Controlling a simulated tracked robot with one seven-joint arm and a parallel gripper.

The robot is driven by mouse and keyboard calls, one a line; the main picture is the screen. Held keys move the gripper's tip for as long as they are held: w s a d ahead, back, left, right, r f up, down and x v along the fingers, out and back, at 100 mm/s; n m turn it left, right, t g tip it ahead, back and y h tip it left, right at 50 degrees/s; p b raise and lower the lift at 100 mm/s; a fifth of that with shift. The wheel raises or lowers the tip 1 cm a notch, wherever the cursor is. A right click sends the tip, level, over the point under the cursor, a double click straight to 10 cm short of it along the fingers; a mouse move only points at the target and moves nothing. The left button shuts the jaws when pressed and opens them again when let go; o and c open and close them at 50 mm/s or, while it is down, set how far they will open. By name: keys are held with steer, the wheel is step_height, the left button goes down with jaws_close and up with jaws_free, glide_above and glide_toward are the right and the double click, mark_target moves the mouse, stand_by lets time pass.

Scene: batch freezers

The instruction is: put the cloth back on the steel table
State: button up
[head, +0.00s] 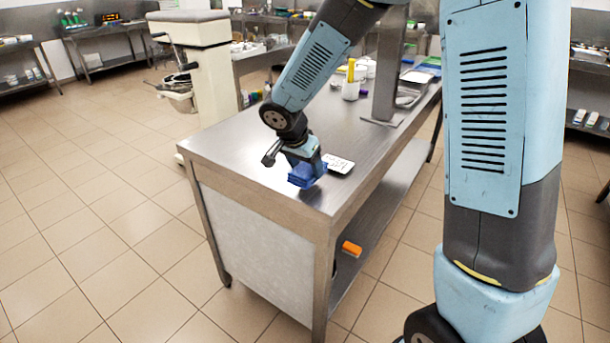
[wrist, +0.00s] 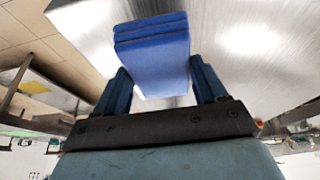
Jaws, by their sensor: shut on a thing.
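The blue folded cloth (head: 308,174) is in my gripper (head: 303,164), over the near end of the steel table (head: 235,142). In the wrist view the cloth (wrist: 153,50) shows as a thick blue folded block between the two fingers of my gripper (wrist: 160,80). The fingers are shut on it. In the head view the cloth's lower edge is close to the table top; I cannot tell whether it touches.
A white card-like item (head: 338,164) lies on the table just right of the cloth. A white bottle with a yellow top (head: 350,82) stands farther back, near a steel post (head: 388,70). An orange item (head: 352,248) is on the lower shelf. The table's left front is bare.

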mark_target(304, 170)
steer(key=shift+w+f, duration=0.15)
steer(key=shift+f, duration=0.25)
step_height(304, 170, down, 2)
steer(key=shift+f, duration=0.3)
steer(key=shift+c, duration=0.4)
steer(key=o, duration=1.1)
steer(key=v, duration=1.2)
